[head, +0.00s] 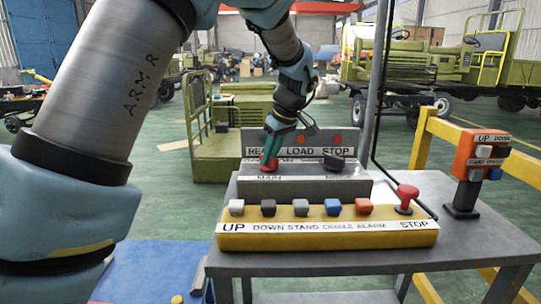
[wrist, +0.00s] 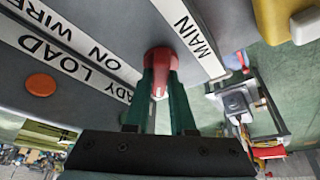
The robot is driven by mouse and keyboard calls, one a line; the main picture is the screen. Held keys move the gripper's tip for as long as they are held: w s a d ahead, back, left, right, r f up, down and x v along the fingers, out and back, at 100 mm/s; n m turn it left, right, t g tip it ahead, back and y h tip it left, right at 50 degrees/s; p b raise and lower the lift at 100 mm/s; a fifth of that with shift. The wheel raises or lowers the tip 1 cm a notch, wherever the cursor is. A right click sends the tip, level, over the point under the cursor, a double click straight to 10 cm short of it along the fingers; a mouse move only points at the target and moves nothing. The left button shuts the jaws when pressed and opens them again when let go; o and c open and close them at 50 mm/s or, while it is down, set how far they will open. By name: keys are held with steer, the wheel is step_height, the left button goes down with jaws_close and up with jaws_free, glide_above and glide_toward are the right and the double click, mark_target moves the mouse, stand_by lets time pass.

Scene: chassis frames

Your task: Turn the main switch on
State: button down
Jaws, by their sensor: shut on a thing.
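The main switch is a red rotary knob (head: 269,165) on the grey upper panel (head: 305,188), just above the MAIN label. It also shows in the wrist view (wrist: 161,58), with a white pointer mark on it. My gripper (head: 270,156) comes down from above, and its green fingers are shut on the red knob, one on each side. The fingers (wrist: 161,82) hide part of the knob's sides in the wrist view. A black knob (head: 335,160) sits to the right on the same panel.
In front is a yellow box (head: 330,240) with several coloured buttons and a red STOP mushroom (head: 405,196). A red pendant box (head: 480,155) stands right on the grey table (head: 455,240). A dark pole and cable rise behind the panel. Yellow rails stand at right.

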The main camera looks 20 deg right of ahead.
steer(key=shift+m+b, duration=0.3)
steer(key=shift+m, duration=0.1)
steer(key=m+h+b, duration=0.1)
steer(key=m, duration=0.2)
steer(key=shift+a+f+h+b, duration=0.1)
steer(key=shift+a+h+b, duration=0.05)
steer(key=shift+h+b, duration=0.15)
steer(key=m, duration=0.2)
steer(key=m+h, duration=0.1)
steer(key=m, duration=0.1)
steer(key=shift+a+h, duration=0.15)
steer(key=shift+h, duration=0.15)
steer(key=m+p, duration=0.1)
steer(key=m, duration=0.2)
steer(key=m+g+h+p, duration=0.1)
steer(key=m, duration=0.1)
steer(key=shift+w+a+r+m+h, duration=0.2)
steer(key=shift+m+h, duration=0.1)
steer(key=shift+m, duration=0.1)
steer(key=m+g+h+p, duration=0.1)
steer(key=m, duration=0.3)
steer(key=shift+d+g, duration=0.1)
steer(key=shift+g, duration=0.3)
steer(key=shift+f+m, duration=0.1)
steer(key=shift+m, duration=0.2)
steer(key=c, duration=0.8)
jaws_free()
steer(key=shift+o, duration=0.2)
